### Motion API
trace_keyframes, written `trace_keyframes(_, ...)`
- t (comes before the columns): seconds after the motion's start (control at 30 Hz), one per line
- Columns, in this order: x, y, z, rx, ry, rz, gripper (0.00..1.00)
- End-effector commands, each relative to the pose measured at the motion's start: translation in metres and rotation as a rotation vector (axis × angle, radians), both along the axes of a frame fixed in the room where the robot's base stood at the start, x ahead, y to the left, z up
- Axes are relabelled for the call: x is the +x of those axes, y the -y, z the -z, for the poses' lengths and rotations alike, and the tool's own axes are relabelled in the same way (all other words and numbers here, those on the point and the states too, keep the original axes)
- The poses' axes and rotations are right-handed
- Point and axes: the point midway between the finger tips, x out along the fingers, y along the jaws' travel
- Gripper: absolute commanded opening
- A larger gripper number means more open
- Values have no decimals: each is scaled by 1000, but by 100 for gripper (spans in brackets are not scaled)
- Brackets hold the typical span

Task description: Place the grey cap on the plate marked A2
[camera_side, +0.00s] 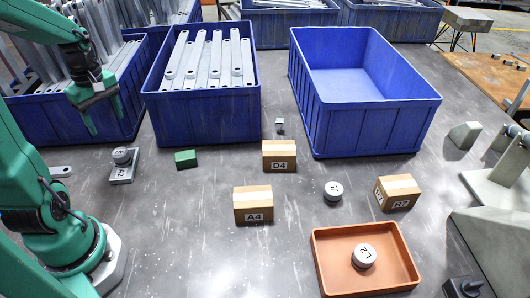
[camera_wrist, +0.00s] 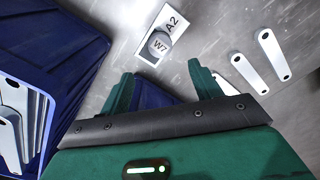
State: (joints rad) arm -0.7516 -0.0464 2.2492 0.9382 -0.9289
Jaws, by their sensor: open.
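A grey cap marked W7 (camera_side: 121,156) sits on the flat plate marked A2 (camera_side: 122,176), at the plate's far end in the side view. In the wrist view the cap (camera_wrist: 160,43) covers one end of the plate (camera_wrist: 174,21), leaving the A2 marking clear. My gripper (camera_side: 103,117) is open and empty, raised above the table near the blue crates, apart from the cap and plate. In the wrist view its green fingers (camera_wrist: 160,78) point towards them. Two other grey caps show in the side view: one stands on the table (camera_side: 333,190), and one marked L2 (camera_side: 364,255) is in the orange tray (camera_side: 322,260).
Blue crates of brackets (camera_side: 200,122) stand behind; the blue crate at right (camera_side: 370,130) looks empty. Cardboard boxes A4 (camera_side: 253,205), D4 (camera_side: 279,155) and R7 (camera_side: 397,192) and a green block (camera_side: 186,159) stand on the table. Loose brackets (camera_wrist: 245,73) lie near the plate.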

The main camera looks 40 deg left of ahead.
Motion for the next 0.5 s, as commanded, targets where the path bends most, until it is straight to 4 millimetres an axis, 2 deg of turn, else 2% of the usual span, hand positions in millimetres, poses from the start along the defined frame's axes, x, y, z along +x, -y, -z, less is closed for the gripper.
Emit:
trace_keyframes(0.33, 2, 4, -3, 7, 7, 33, 63)
trace_keyframes(0.5, 11, 23, -15, 38, 39, 175, 63)
